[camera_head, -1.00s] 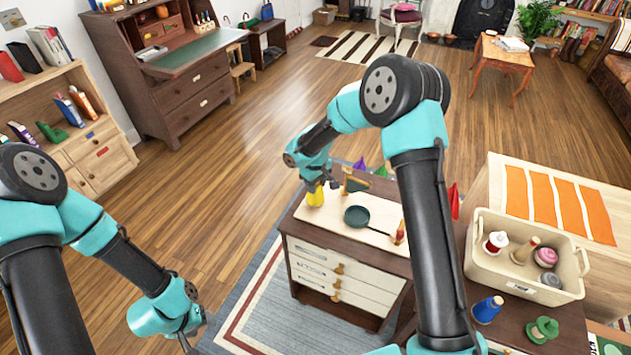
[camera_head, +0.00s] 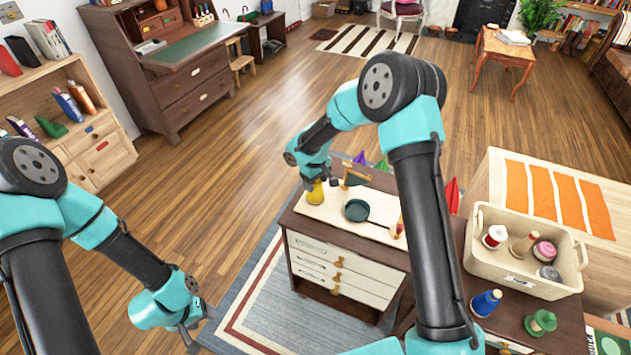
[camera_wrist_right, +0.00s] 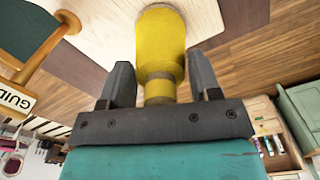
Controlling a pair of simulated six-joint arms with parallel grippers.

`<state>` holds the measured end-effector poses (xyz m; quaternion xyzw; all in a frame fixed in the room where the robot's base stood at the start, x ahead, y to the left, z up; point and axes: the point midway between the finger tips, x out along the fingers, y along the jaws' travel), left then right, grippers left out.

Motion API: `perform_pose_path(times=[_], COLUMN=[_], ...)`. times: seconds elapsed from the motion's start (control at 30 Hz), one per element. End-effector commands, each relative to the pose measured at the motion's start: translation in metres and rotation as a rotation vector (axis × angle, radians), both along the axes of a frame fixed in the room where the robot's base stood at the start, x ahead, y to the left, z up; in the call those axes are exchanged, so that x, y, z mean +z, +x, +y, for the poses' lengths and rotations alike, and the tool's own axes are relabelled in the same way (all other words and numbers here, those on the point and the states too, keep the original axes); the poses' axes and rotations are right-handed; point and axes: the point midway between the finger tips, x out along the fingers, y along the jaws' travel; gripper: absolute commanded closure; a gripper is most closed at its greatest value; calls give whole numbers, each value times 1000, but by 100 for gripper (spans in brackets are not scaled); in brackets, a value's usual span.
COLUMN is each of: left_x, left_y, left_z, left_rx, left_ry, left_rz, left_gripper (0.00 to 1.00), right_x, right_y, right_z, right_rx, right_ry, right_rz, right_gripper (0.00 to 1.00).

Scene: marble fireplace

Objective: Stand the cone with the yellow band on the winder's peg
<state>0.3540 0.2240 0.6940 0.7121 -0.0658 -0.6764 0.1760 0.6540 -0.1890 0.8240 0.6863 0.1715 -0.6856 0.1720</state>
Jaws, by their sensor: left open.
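A yellow cone-shaped piece (camera_head: 315,194) stands on a pale board on the cabinet. In the right wrist view the yellow piece (camera_wrist_right: 160,45) has a dull band and a narrower yellow neck. My right gripper (camera_head: 322,182) is open, with its fingers (camera_wrist_right: 161,75) on either side of that neck and gaps showing. A blue cone (camera_head: 487,302) stands on the near cabinet. My left gripper (camera_head: 193,335) hangs low at the left, empty.
A cream bin (camera_head: 525,282) holds several spools at the right. A green piece (camera_head: 540,322) stands below it. A small wooden post with a green flag-like part (camera_head: 355,178) is close to my right gripper.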

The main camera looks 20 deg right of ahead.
Motion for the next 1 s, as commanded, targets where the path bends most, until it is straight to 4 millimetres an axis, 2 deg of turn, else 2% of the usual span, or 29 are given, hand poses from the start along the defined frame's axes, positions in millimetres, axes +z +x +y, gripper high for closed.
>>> perform_pose_path(times=[0.1, 0.37, 0.53, 0.67, 1.0], left_x=[0, 0, 0, 0, 0], left_y=[0, 0, 0, 0, 0], left_z=[0, 0, 0, 0, 0], left_rx=[0, 0, 0, 0, 0], left_ry=[0, 0, 0, 0, 0], left_rz=[0, 0, 0, 0, 0], left_gripper=[46, 46, 46, 46, 46], right_x=[0, 1, 13, 32, 97], right_y=[0, 0, 1, 1, 1], right_z=[0, 0, 0, 0, 0], right_rx=[0, 0, 0, 0, 0], right_ry=[0, 0, -1, 1, 0], right_rz=[0, 0, -3, -4, -4], right_gripper=[34, 34, 34, 34, 34])
